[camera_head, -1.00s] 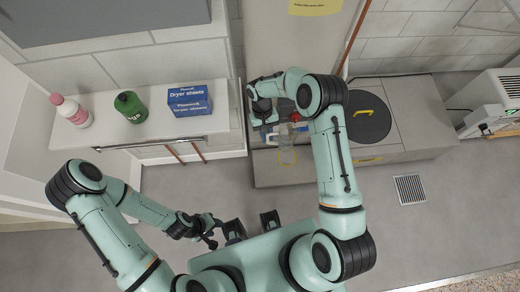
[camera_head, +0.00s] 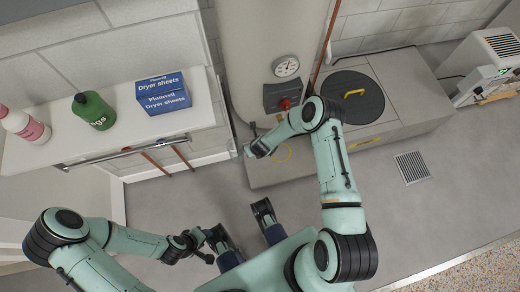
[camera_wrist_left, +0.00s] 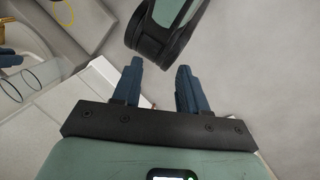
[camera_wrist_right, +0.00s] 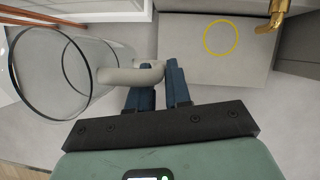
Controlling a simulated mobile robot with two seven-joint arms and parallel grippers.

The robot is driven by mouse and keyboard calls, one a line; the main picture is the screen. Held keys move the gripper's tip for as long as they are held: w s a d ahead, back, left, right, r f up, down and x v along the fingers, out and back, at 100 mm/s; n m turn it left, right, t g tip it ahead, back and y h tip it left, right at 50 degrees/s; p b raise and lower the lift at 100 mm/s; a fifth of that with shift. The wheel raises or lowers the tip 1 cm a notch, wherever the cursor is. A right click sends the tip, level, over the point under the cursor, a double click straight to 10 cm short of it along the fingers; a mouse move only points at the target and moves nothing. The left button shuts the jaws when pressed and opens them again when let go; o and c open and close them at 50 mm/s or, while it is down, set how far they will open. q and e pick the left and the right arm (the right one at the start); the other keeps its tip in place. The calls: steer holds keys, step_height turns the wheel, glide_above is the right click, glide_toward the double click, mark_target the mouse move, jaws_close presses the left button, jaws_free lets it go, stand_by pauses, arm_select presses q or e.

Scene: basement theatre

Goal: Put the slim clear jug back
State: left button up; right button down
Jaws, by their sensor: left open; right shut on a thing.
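The slim clear jug (camera_wrist_right: 75,75) fills the left of the right wrist view, with its round dark rim facing the camera. Its pale handle (camera_wrist_right: 125,75) reaches my right gripper (camera_wrist_right: 160,78), which is shut on it. The jug's clear outline (camera_wrist_left: 38,80) also shows at the left edge of the left wrist view. In the head view my right gripper (camera_head: 250,152) is over the left end of the grey ledge, and I cannot make out the jug there. My left gripper (camera_wrist_left: 160,68) is open and empty; it is low at the left in the head view (camera_head: 208,244).
A yellow ring (camera_head: 283,153) marks the clear top of the grey ledge (camera_head: 262,177). A black round lid (camera_head: 345,108) and a gauge (camera_head: 286,66) are behind. The left counter (camera_head: 60,110) holds a dryer sheets box (camera_head: 162,95), a green jug (camera_head: 93,110) and a pink-and-white bottle (camera_head: 27,126).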

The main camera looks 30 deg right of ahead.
steer(key=s+d+f+m+g+h+b, duration=0.1)
steer(key=s+d+f+m+h+b, duration=0.2)
steer(key=s+d+f+m, duration=0.5)
arm_select(q)
steer(key=w+a+f+t+y+b, duration=0.15)
steer(key=w+a+f+b, duration=0.25)
steer(key=w+f, duration=0.4)
steer(key=s+f+n+g+b, duration=0.1)
steer(key=s+f+g+b, duration=0.1)
steer(key=s+f, duration=0.4)
steer(key=shift+s+a+f+b, duration=0.2)
steer(key=shift+s+a+b, duration=0.25)
steer(key=shift+s+b, duration=0.35)
arm_select(e)
step_height(320, 180, down, 18)
steer(key=w, duration=0.1)
steer(key=shift+w+a+m, duration=0.35)
steer(key=shift+a+m, duration=0.05)
steer(key=shift+a, duration=0.05)
arm_select(q)
steer(key=shift+s+f, duration=0.1)
steer(key=shift+s, duration=0.05)
arm_select(e)
steer(key=c, duration=1.1)
jaws_free()
steer(key=shift+o, duration=0.2)
